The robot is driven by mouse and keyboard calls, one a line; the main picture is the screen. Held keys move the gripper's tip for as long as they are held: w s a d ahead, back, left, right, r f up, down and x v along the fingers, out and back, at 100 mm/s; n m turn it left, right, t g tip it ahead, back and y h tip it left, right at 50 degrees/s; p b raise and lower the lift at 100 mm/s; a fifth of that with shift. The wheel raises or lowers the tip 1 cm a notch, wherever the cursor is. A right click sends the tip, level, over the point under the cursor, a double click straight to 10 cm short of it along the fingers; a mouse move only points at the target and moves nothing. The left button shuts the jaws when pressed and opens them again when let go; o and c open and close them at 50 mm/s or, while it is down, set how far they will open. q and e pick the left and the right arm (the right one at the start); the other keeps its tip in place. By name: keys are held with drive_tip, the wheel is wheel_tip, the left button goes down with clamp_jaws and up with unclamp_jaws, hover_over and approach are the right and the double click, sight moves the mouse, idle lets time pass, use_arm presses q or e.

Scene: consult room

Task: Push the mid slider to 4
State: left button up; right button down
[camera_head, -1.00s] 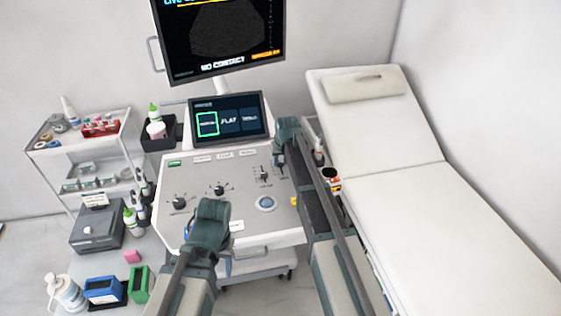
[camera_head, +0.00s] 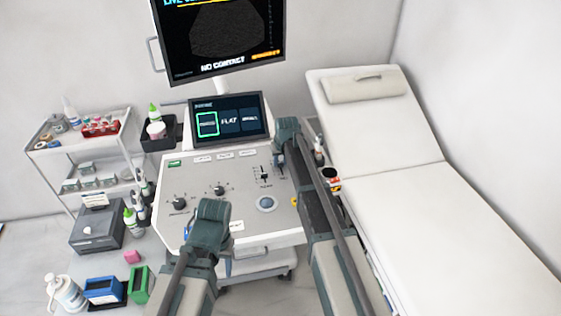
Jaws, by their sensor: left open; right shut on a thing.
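The white control panel (camera_head: 240,208) stands mid-picture. Slider tracks show on its right half. One slider with a dark knob (camera_head: 264,176) is in plain sight, and another track (camera_head: 281,168) lies to its right, partly covered by my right arm. Their scale marks are too small to read. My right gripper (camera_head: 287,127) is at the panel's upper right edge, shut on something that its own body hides. My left gripper (camera_head: 213,208) is open over the panel's front edge, left of the trackball, apart from the sliders.
Two dark knobs (camera_head: 180,203) sit at the panel's left, and a trackball (camera_head: 265,204) near its front. A small screen (camera_head: 229,120) rises behind. A trolley with bottles (camera_head: 97,230) stands left. A white couch (camera_head: 440,210) is close on the right.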

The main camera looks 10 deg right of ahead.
idle(0.3)
drive_tip(key=w, duration=0.4)
drive_tip(key=shift+w, duration=0.3)
drive_tip(key=c, duration=0.6)
unclamp_jaws()
drive_tip(key=shift+s+r, duration=0.1)
drive_tip(key=p+v, duration=1.2)
drive_tip(key=v, duration=0.1)
drive_tip(key=shift+s+r+p, duration=0.15)
drive_tip(key=shift+r+p, duration=0.1)
drive_tip(key=shift+p, duration=0.15)
